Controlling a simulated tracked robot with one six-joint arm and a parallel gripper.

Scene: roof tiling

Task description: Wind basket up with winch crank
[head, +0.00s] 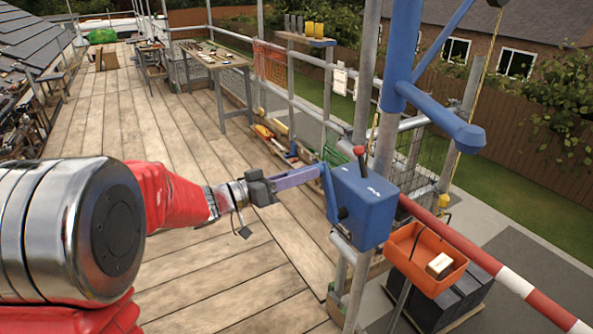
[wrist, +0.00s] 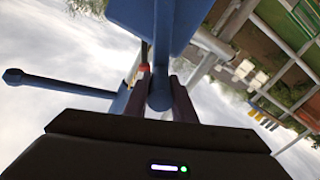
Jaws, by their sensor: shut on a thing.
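The blue winch box (head: 365,210) is fixed to the scaffold upright, with a red-knobbed lever (head: 360,153) on top. Its blue crank (head: 329,195) is on the left side. My gripper (head: 322,174) reaches in from the left and is shut on the crank's handle. In the wrist view the round blue crank handle (wrist: 160,85) sits between my two fingers (wrist: 161,98), below the blue winch housing (wrist: 160,18). A rope (head: 478,85) hangs at the right beside the blue hoist post (head: 400,45).
An orange tray (head: 408,242) with a small box (head: 439,265) sits right of the winch. A red-and-white rail (head: 460,245) runs outward over dark stacks (head: 450,300) on the ground. The plank deck (head: 170,100) is mostly clear, with workbenches (head: 215,58) further back.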

